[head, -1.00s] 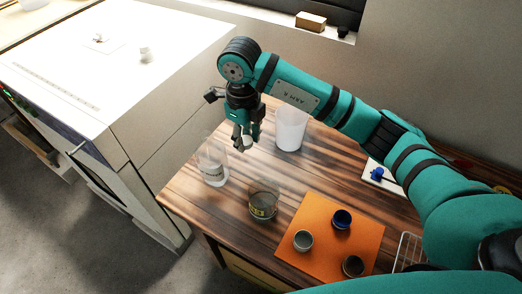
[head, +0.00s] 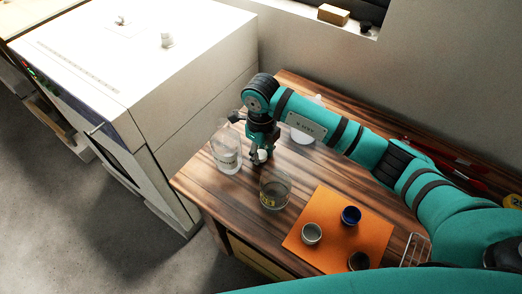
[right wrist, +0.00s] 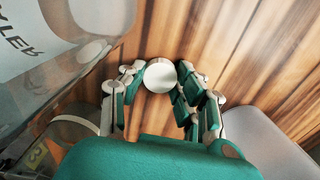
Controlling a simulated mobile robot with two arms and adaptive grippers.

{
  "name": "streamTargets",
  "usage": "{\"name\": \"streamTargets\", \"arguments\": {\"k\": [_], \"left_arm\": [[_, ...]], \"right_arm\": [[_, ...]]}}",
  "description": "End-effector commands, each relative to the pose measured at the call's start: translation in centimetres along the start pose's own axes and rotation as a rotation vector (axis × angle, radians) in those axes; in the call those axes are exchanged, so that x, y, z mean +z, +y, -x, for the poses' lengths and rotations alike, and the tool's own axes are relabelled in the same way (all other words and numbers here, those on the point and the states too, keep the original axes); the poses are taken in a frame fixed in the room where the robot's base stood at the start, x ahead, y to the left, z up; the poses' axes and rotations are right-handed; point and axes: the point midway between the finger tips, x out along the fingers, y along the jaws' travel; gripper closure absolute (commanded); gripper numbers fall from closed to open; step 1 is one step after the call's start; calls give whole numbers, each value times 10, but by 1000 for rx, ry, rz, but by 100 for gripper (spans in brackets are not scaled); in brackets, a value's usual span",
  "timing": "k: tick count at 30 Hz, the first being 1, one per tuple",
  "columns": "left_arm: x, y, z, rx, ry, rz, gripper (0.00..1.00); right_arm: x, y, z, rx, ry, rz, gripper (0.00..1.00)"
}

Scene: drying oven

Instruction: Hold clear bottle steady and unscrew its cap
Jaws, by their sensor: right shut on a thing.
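The clear bottle (head: 226,158) stands upright on the wooden table near its left edge, with dark lettering on its side. Its lettered wall also fills the upper left of the right wrist view (right wrist: 40,60). No cap can be made out on its top. My right gripper (head: 261,158) is just right of the bottle, low over the table and apart from it in the head view. It is shut on a small round white cap (right wrist: 160,75), which lies between the fingertips. Whether the cap touches the table is unclear. My left gripper is out of view.
A glass beaker (head: 274,192) with a yellow mark stands close in front of my right gripper. A white container (head: 303,132) is behind, partly hidden by my arm. An orange mat (head: 335,240) holds small cups. A white oven (head: 180,100) stands left.

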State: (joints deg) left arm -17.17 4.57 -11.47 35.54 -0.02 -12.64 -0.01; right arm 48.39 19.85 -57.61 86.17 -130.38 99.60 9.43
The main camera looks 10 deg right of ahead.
Motion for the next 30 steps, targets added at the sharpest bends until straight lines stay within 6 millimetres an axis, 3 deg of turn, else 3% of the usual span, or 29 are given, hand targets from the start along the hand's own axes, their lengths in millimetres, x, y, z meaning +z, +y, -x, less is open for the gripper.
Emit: {"name": "streamTargets", "arguments": {"k": [11,12,17,30], "left_arm": [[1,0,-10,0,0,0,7],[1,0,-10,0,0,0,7],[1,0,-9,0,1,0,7],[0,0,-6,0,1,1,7]], "right_arm": [[0,0,-13,-1,1,0,100],[0,0,-12,0,2,0,66],[-2,1,-14,2,5,0,45],[-2,1,-9,2,7,0,45]]}}
